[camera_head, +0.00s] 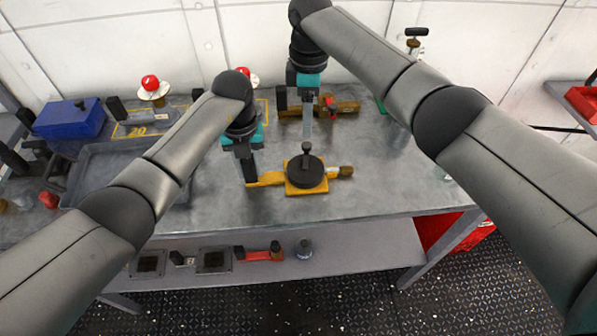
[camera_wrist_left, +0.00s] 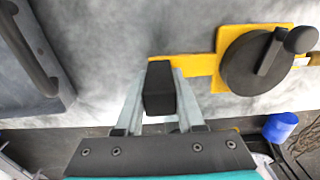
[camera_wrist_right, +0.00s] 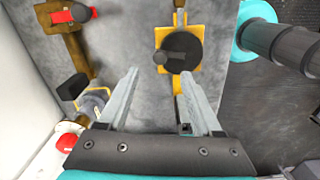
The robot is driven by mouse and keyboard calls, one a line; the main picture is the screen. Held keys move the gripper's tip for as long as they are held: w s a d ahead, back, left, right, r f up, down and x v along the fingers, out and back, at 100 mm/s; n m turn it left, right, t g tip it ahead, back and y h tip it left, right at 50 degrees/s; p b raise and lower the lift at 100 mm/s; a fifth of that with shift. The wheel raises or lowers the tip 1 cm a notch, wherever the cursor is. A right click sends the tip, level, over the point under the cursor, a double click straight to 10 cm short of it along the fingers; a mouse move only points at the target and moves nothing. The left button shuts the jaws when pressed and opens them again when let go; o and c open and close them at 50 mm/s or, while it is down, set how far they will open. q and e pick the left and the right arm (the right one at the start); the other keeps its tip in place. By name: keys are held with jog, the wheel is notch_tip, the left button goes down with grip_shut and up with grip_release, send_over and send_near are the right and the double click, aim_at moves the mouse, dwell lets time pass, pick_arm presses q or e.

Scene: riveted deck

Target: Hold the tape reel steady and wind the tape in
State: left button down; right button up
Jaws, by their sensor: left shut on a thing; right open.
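The tape reel is a black disc (camera_head: 312,178) on a yellow plate, with a crank knob (camera_head: 306,147) on top. A yellow bar runs left from the plate to a black grip block, and a tan-tipped piece sticks out right. My left gripper (camera_wrist_left: 160,90) is shut on the black grip block (camera_wrist_left: 158,92), and the disc (camera_wrist_left: 250,70) lies to its right. My right gripper (camera_head: 307,122) is open and empty, above and behind the reel. In the right wrist view the crank knob (camera_wrist_right: 160,58) shows beyond and between its fingertips. No loose tape is clearly visible.
A brown pipe fitting with a red handle (camera_head: 328,104) lies behind the reel. A grey tray (camera_head: 85,165) and a blue box (camera_head: 75,120) stand at the left. Red-topped pieces (camera_head: 150,83) stand at the back. The bench top (camera_head: 400,180) right of the reel is mostly clear.

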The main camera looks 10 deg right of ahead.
notch_tip(320, 180, up, 9)
jog(key=shift+r, duration=0.2)
dwell(0.5)
pick_arm(q)
jog(key=shift+c, duration=2.2)
grip_release()
